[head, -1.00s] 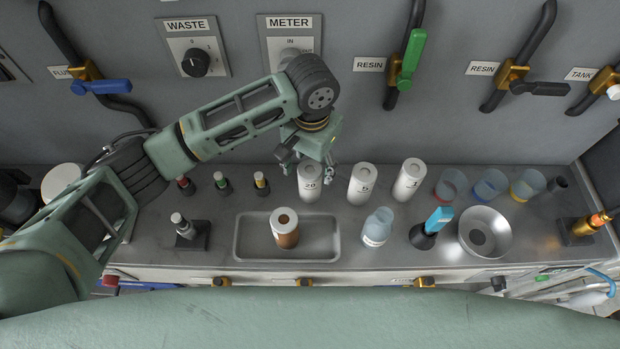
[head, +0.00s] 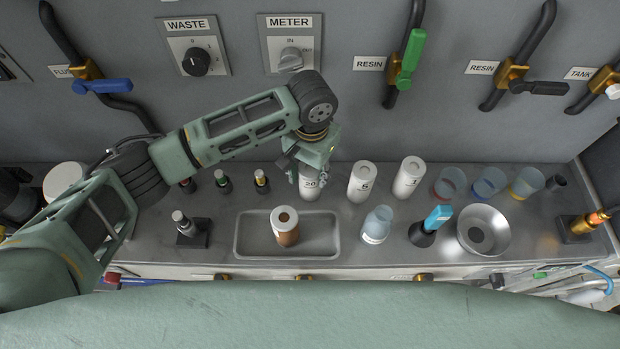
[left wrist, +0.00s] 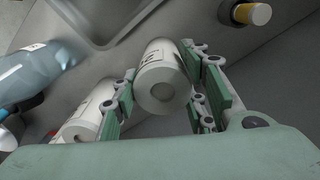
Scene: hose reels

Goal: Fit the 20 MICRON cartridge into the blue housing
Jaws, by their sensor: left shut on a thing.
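The white cartridge marked 20 (head: 311,189) stands upright on the counter behind the sunken tray, the leftmost of three white cartridges. My left gripper (head: 309,174) reaches down over it and is shut on its upper part. In the left wrist view the cartridge (left wrist: 162,80) sits between the pads, its round end with a centre hole facing the camera. The blue housing (head: 490,184) is a clear cup with a blue ring, between a red-ringed cup and an amber-ringed cup on the right. My right gripper is not in view.
Cartridges marked 5 (head: 362,183) and 1 (head: 408,178) stand close to the right. A brown cartridge (head: 286,228) stands in the sunken tray (head: 246,250). A clear bottle (head: 377,226), a blue-handled tool (head: 438,217) and a metal bowl (head: 507,233) stand along the front right.

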